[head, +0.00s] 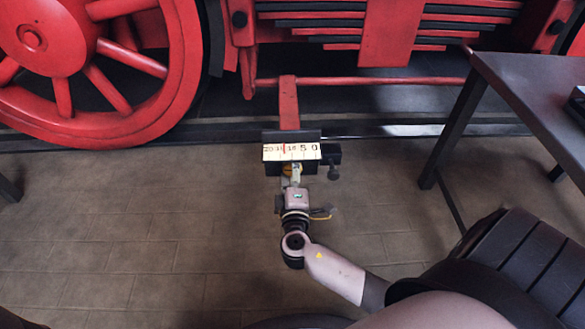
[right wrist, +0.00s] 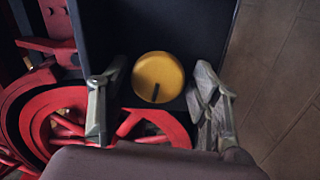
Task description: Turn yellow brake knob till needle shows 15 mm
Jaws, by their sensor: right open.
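The yellow brake knob (right wrist: 158,72) is round with a dark mark near its lower edge. It sits on the dark face of the gauge box in the right wrist view, and a little of it shows in the head view (head: 289,170). My right gripper (right wrist: 157,88) is open, its fingers on either side of the knob; contact cannot be told. In the head view my right gripper (head: 295,181) is just below the gauge. The white scale (head: 308,155) runs from 20 at left to 0 at right. Its red needle (head: 284,149) stands between 20 and 10, near 15; the exact value is unclear.
A dark table (head: 530,85) is at the right. A small black fitting (head: 333,172) sticks out right of the gauge. The tiled floor (head: 130,230) at left is clear.

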